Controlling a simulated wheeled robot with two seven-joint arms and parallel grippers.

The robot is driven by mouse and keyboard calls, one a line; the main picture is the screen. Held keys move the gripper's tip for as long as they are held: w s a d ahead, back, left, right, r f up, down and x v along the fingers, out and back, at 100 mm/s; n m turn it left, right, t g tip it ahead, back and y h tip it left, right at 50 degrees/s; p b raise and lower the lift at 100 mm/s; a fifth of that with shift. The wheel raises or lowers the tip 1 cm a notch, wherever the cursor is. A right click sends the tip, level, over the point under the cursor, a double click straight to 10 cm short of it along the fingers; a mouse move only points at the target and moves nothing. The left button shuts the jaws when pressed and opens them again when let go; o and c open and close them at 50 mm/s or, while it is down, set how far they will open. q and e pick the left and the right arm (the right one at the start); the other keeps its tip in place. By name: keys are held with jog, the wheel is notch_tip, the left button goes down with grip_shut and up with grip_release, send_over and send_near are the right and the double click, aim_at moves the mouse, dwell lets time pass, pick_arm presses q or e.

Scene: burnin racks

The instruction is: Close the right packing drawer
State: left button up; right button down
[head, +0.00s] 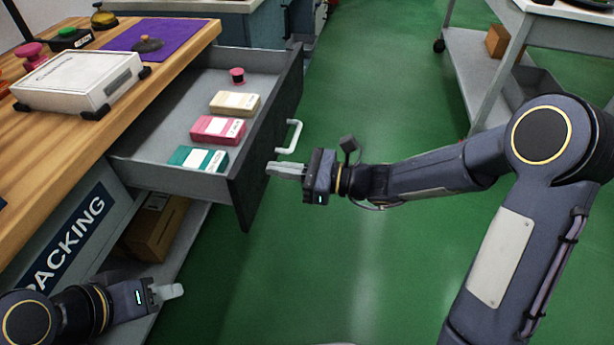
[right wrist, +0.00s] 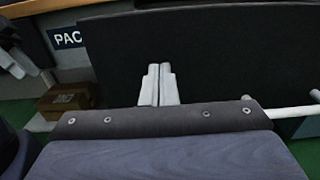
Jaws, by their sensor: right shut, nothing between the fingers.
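The packing drawer (head: 178,113) is pulled out from under the wooden packing bench. It holds a teal box (head: 198,158), a pink box (head: 218,130), a tan box (head: 235,102) and a small pink knobbed item (head: 237,75). Its dark front carries a white handle (head: 291,137). My right gripper (head: 272,169) is shut and empty, at the drawer front on the near side of the handle. In the right wrist view, the shut fingers (right wrist: 158,85) point at the dark drawer front (right wrist: 215,60); contact cannot be told. The handle (right wrist: 285,113) is to their right. My left gripper (head: 172,291) is low beside the bench.
The wooden bench top (head: 100,45) holds a white case (head: 78,80), a purple mat (head: 165,38) and several knobbed items. A cardboard box (head: 155,228) sits on the shelf below. A grey cart (head: 480,75) stands at the back right. The green floor (head: 375,85) between is clear.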

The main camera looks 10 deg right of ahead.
pick_arm(q)
jog(key=shift+f, duration=0.35)
pick_arm(e)
jog(key=shift+x, duration=1.15)
